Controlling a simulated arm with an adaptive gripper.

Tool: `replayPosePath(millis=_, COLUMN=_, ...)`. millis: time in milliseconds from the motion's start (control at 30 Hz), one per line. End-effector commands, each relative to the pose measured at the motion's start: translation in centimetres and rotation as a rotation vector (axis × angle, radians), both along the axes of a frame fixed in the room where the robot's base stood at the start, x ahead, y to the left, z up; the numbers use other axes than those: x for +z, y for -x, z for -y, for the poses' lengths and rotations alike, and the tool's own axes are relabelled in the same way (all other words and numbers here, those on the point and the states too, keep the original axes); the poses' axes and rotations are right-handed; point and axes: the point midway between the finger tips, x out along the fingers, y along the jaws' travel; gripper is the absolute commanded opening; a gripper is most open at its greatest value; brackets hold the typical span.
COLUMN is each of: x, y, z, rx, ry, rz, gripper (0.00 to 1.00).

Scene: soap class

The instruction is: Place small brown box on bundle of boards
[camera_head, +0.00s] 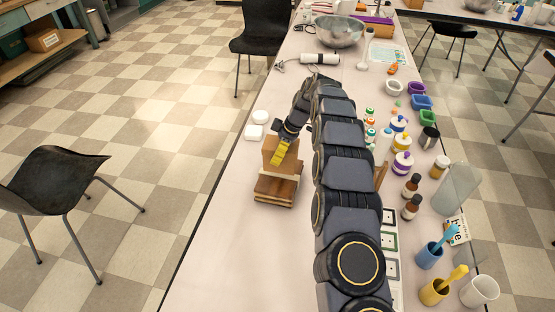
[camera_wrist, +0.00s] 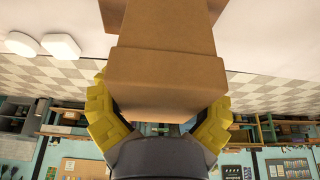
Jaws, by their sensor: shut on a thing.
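A small brown box (camera_head: 270,146) is at the left side of the long table in the head view. The bundle of boards (camera_head: 274,193), a short stack of wood pieces, lies directly below it in the picture. My gripper (camera_head: 283,151) has yellow fingers and is shut on the box. In the wrist view the box (camera_wrist: 165,80) fills the middle, with a yellow finger on each side. In the head view the box's lower edge meets or overlaps the top of the bundle; I cannot tell whether it rests on it. The arm covers the table to the right.
Two white soap-like pieces (camera_head: 255,132) lie just left of the box. Several bottles and cups, including a yellow cup (camera_head: 433,292), crowd the table's right side. A metal bowl (camera_head: 338,31) stands at the far end. The table left of and before the boards is clear.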

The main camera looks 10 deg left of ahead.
Motion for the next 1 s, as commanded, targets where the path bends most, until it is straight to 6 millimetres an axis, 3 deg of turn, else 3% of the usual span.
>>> replayPosePath(millis=233, x=-1.1, y=-0.5, z=-0.2, rx=0.001, ry=0.003, rz=-0.003, gripper=0.35)
replayPosePath(millis=433, x=-3.9, y=-0.5, z=-0.3, rx=0.001, ry=0.002, rz=-0.004, gripper=0.35)
replayPosePath(millis=767, x=-4.1, y=-0.5, z=-0.2, rx=0.001, ry=0.001, rz=-0.003, gripper=0.35)
replayPosePath(millis=800, x=-4.2, y=-0.5, z=-0.3, rx=0.002, ry=0.002, rz=-0.002, gripper=0.77)
replayPosePath(millis=867, x=-4.1, y=-0.5, z=-0.3, rx=0.002, ry=0.002, rz=-0.002, gripper=1.00)
replayPosePath(millis=1000, x=-4.1, y=-0.5, z=-0.2, rx=0.002, ry=0.002, rz=-0.002, gripper=1.00)
